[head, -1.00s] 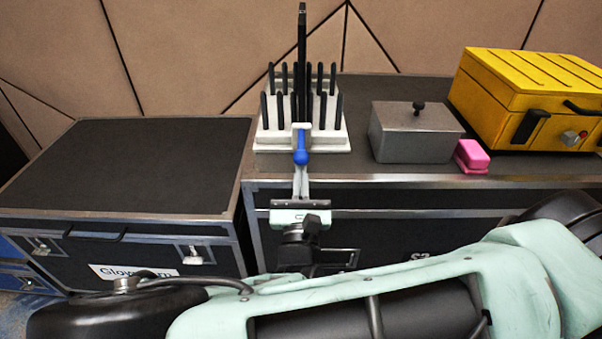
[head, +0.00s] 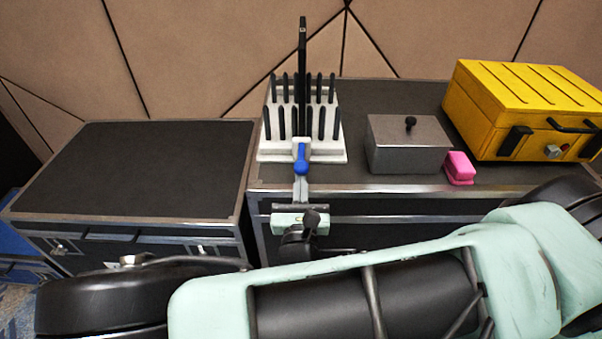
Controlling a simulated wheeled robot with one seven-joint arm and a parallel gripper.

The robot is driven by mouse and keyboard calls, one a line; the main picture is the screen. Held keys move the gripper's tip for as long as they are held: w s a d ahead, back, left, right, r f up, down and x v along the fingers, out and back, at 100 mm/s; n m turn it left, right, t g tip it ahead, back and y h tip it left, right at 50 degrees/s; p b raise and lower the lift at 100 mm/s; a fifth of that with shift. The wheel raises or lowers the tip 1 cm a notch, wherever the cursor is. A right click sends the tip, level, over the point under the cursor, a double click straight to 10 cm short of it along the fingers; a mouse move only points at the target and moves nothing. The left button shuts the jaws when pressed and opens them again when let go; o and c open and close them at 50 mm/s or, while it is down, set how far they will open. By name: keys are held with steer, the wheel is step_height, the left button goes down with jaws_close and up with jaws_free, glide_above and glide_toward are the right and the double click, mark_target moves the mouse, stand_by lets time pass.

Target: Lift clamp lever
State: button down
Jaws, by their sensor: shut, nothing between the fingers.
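A white rack (head: 335,150) with several upright black pegs stands on the right-hand black case near its left end. A tall black bar (head: 302,60) rises from its middle. The lever's lower end and base are partly hidden.
A grey lidded box (head: 408,150), a pink block (head: 459,168) and a yellow case (head: 520,105) stand on the right-hand case (head: 385,95). The left-hand case (head: 135,165) has a clear top. The wall is close behind.

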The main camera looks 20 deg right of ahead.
mark_target(300, 171)
step_height(300, 171, up, 3)
steer(key=g+p, duration=0.1)
steer(key=p, duration=0.4)
steer(key=shift+s+g+y, duration=0.15)
steer(key=shift+g+y, duration=0.25)
steer(key=g+p, duration=0.1)
steer(key=p, duration=0.2)
steer(key=shift+s+r, duration=0.1)
steer(key=shift+r, duration=0.25)
steer(key=shift+r+p, duration=0.15)
steer(key=shift+p, duration=0.45)
steer(key=shift+a+r+p, duration=0.1)
steer(key=shift+r+p, duration=0.2)
steer(key=shift+p, duration=0.15)
